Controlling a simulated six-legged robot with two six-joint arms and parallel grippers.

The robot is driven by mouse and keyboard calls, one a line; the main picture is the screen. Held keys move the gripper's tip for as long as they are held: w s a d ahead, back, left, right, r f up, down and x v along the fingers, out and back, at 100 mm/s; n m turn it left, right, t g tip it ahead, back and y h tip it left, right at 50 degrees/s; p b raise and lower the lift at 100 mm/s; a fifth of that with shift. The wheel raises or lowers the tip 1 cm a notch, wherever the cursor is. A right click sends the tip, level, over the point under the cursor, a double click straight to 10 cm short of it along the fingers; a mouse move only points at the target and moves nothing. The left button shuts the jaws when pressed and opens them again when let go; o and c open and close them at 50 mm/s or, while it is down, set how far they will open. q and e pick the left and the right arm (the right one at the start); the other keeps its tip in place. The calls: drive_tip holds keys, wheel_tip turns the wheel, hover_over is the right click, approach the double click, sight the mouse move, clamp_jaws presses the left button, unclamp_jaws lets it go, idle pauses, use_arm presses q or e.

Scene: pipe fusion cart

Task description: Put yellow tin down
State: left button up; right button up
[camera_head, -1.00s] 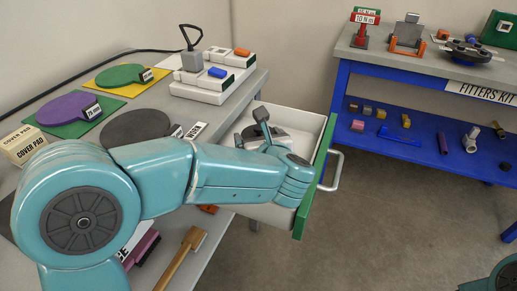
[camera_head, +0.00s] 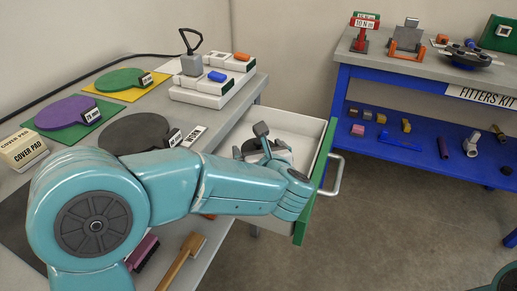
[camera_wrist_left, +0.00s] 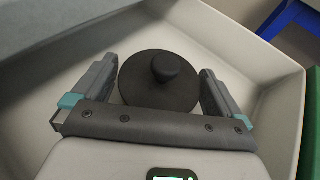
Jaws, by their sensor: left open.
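No yellow surface of a tin shows in either view. In the left wrist view a dark round lid with a knob (camera_wrist_left: 160,88) lies in the pale drawer (camera_wrist_left: 262,62), and whatever is under it is hidden. My left gripper (camera_wrist_left: 158,72) is open, with one finger on each side of the lid. I cannot tell whether the fingers touch it. In the head view the left gripper (camera_head: 252,143) is inside the open drawer with the green front (camera_head: 316,185), and my forearm hides part of the drawer. My right gripper is not in view.
The grey bench holds a purple disc (camera_head: 66,112), a green disc (camera_head: 119,78), a dark disc (camera_head: 134,133), a cover pad box (camera_head: 24,152) and white blocks (camera_head: 204,97). A blue-framed fitters' bench (camera_head: 425,152) stands at right. The floor between is clear.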

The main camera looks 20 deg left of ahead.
use_arm(q)
drive_tip(key=v, duration=0.7)
drive_tip(key=shift+s+d+r, duration=0.1)
drive_tip(key=shift+s, duration=0.05)
